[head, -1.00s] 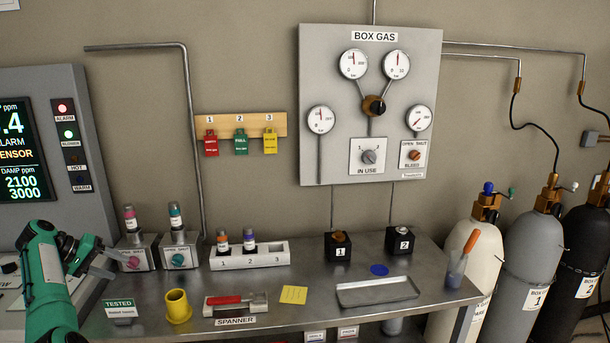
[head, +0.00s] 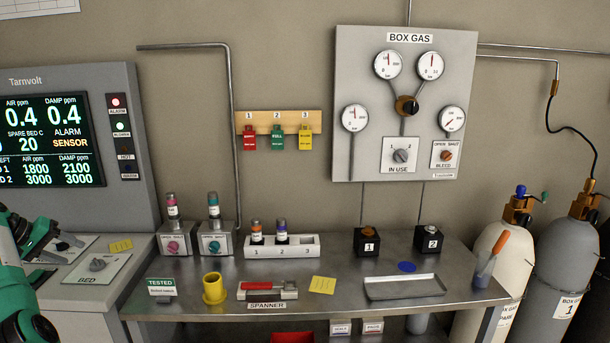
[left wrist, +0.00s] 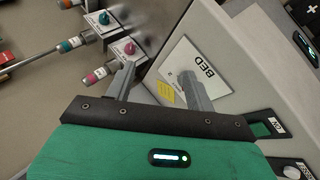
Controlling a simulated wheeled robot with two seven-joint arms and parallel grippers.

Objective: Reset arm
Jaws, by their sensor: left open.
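My left arm, green and black, comes in at the left edge of the head view. Its gripper (head: 48,247) is over the left end of the bench by the sloped BED panel (head: 95,275). In the left wrist view the two grey fingers of the gripper (left wrist: 157,84) stand apart with nothing between them. The BED panel (left wrist: 194,72) lies beyond the fingers there, and whether they touch it cannot be told. My right gripper is in neither view.
The monitor cabinet (head: 118,190) stands behind the arm. Two valve boxes with pink (head: 173,245) and teal (head: 213,244) knobs stand to its right. A yellow cup (head: 214,289), a spanner holder (head: 268,290) and a tray (head: 405,288) are farther right. Gas cylinders (head: 565,265) stand at right.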

